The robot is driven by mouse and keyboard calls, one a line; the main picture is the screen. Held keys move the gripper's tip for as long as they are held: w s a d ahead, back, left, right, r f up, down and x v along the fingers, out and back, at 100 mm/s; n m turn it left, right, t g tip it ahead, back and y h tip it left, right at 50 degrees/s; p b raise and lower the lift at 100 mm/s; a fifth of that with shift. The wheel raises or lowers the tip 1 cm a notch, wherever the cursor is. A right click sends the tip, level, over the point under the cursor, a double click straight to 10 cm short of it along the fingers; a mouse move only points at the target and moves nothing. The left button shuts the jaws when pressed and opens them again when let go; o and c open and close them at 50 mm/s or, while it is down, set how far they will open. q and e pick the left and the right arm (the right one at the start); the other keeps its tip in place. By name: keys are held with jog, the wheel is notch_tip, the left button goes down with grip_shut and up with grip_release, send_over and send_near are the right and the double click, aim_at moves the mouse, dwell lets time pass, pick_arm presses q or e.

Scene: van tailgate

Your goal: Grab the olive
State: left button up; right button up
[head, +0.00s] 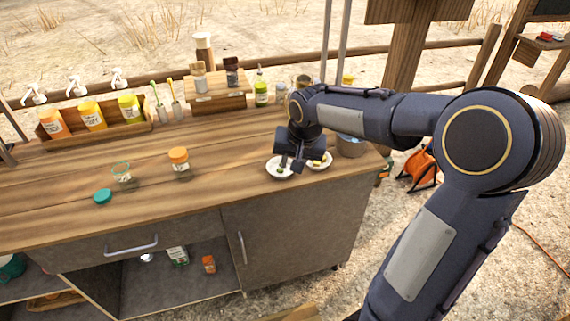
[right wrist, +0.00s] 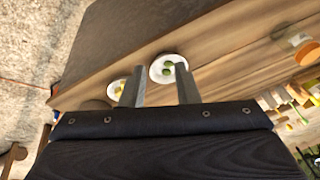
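A small white plate (head: 271,172) stands near the right end of the wooden counter, with a small green olive (head: 280,171) on it. In the right wrist view the plate (right wrist: 157,77) lies beyond the fingertips and holds small green pieces that look like olives (right wrist: 168,70). My right gripper (head: 291,166) hangs over this plate in the head view and partly covers it. In the wrist view my right gripper (right wrist: 160,82) has its fingers spread with nothing between them. My left gripper is not in view.
A second white plate (head: 327,165) with yellowish pieces stands close on the right. A pot (head: 351,146) is beside it at the counter's end. An orange-lidded jar (head: 180,163), an open glass jar (head: 123,177) and a teal lid (head: 102,196) are to the left. Bottles line the back.

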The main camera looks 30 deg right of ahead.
jog(key=w+d+f+h+p, duration=0.1)
jog(key=w+f, duration=0.3)
jog(key=w+d+f+m+h, duration=0.1)
jog(key=w+d+f, duration=0.1)
jog(key=w+f, duration=0.3)
jog(key=w+d+f+m+h+p, duration=0.1)
jog(key=w+d+f, duration=0.1)
jog(key=w+f, duration=0.2)
jog(key=shift+w+f+g+p, duration=0.35)
jog(key=shift+w+f+g, duration=0.05)
jog(key=shift+w, duration=0.25)
grip_shut()
